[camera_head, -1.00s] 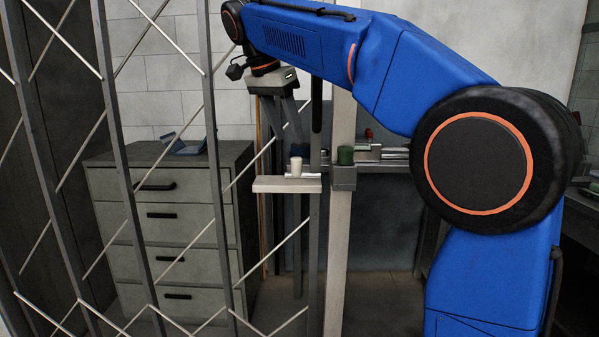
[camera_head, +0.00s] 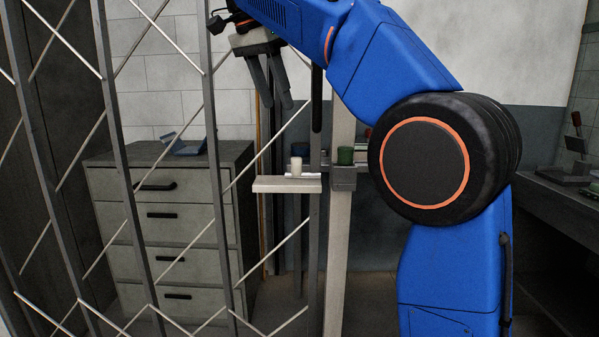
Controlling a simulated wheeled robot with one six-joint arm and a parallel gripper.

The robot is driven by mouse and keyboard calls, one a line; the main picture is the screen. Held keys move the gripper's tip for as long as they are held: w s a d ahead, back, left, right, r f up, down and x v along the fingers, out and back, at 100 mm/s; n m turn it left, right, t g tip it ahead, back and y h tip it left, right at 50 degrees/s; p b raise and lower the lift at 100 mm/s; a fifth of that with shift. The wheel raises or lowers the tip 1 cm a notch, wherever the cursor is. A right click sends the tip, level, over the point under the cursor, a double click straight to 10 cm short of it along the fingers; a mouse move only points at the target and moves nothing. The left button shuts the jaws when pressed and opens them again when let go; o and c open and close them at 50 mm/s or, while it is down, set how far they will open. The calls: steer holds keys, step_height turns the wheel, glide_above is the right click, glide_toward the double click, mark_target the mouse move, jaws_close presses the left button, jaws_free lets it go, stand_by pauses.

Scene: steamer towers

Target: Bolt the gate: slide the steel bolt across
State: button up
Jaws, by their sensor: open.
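The folding lattice gate (camera_head: 215,165) stands at the left, with dark uprights and thin pale diagonal bars. A pale shelf-like plate (camera_head: 287,185) sits at its right edge. On the plate is the steel bolt (camera_head: 304,175), a short bright bar with a pale cylindrical knob (camera_head: 296,166) standing upright. Just to the right, a grey bracket (camera_head: 343,181) on the pale post (camera_head: 338,245) carries a green cylinder (camera_head: 345,155). Whether the bolt enters the bracket is unclear. My gripper (camera_head: 278,106) is open and empty, pointing down, above and slightly left of the knob, apart from it.
A grey drawer cabinet (camera_head: 165,228) stands behind the gate, with a blue object (camera_head: 188,146) on top. A dark bench (camera_head: 555,195) with a lever device (camera_head: 577,150) is at the right. My blue arm hides part of the space right of the post.

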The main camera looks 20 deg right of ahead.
mark_target(296, 158)
steer(key=shift+c, duration=0.8)
steer(key=w+d+f+m, duration=0.1)
steer(key=f+m, duration=0.4)
steer(key=m, duration=0.7)
steer(key=w+d+f+m, duration=0.1)
steer(key=d+f+m, duration=0.2)
steer(key=m, duration=0.9)
steer(key=w+d+f+m, duration=0.1)
steer(key=d+f+m, duration=0.1)
steer(key=f+m, duration=0.6)
steer(key=shift+f+m, duration=0.2)
steer(key=shift+m, duration=1.8)
